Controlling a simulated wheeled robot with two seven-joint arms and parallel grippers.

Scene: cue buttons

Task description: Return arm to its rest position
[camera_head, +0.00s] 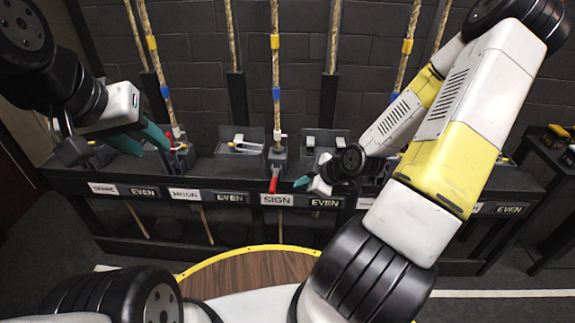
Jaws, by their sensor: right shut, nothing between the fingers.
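My right arm crosses the right half of the view, and its gripper (302,183) is low in front of the bench. It is shut, with nothing seen between its teal fingertips. The tip is just right of a red handle (274,181) on the middle unit, above the SIGN label (277,199); a small gap seems to lie between them. My left gripper (112,142) hangs at the upper left in front of the bench, its fingers apart and empty.
The dark bench (225,183) carries labels reading MOON, SIGN and EVEN. Several ropes with yellow and blue bands rise behind it. Grey trays (241,139) sit on top. A round wooden top with a yellow rim (245,250) is in front. Another stand (546,163) is at right.

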